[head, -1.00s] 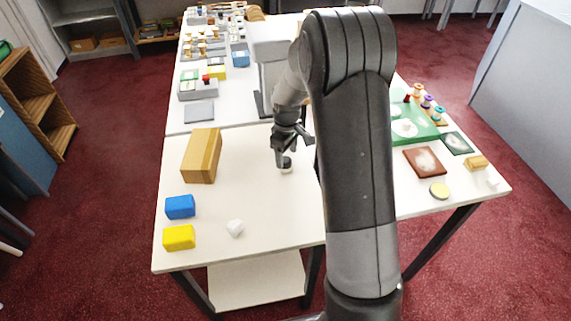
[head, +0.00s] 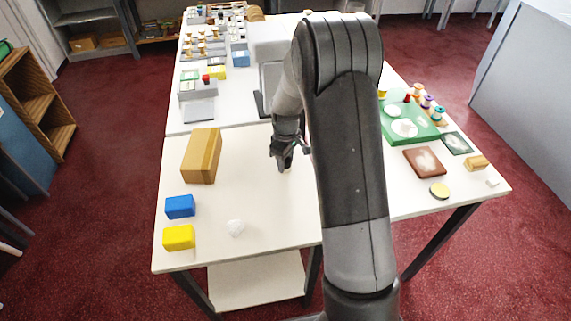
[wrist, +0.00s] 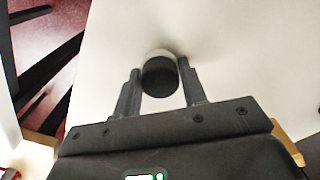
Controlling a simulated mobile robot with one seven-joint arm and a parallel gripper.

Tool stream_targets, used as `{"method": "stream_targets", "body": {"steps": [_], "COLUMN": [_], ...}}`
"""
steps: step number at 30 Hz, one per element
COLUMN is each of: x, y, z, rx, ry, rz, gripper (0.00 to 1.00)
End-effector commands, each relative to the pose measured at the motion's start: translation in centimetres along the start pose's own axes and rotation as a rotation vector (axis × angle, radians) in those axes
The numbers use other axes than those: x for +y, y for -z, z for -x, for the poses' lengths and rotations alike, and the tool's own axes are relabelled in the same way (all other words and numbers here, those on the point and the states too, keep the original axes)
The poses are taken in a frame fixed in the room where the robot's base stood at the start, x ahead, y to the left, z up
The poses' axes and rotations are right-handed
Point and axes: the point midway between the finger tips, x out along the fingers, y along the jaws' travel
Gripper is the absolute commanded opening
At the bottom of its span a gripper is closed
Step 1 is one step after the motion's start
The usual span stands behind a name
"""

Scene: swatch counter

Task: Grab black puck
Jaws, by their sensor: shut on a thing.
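The black puck (wrist: 160,80) sits between the two fingers of my gripper (wrist: 159,68) in the wrist view, one finger on each side. A white round edge shows just past it; I cannot tell whether it is part of the puck or a separate piece. In the head view my gripper (head: 284,162) is down at the white table, shut on the puck, which it mostly hides. A small white bit (head: 289,170) shows beside the fingers there.
A cardboard box (head: 201,156), a blue block (head: 180,207), a yellow block (head: 179,238) and a small white lump (head: 236,228) stand to the left. A brown swatch (head: 425,161) and green board (head: 419,128) lie right. The table's front middle is clear.

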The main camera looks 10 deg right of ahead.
Motion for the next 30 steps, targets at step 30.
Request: {"method": "stream_targets", "body": {"steps": [30], "x": [1.6], "y": [-6.6], "z": [8.1], "rx": [0.001], "ry": [-0.001], "rz": [-0.005], "gripper": [0.16]}}
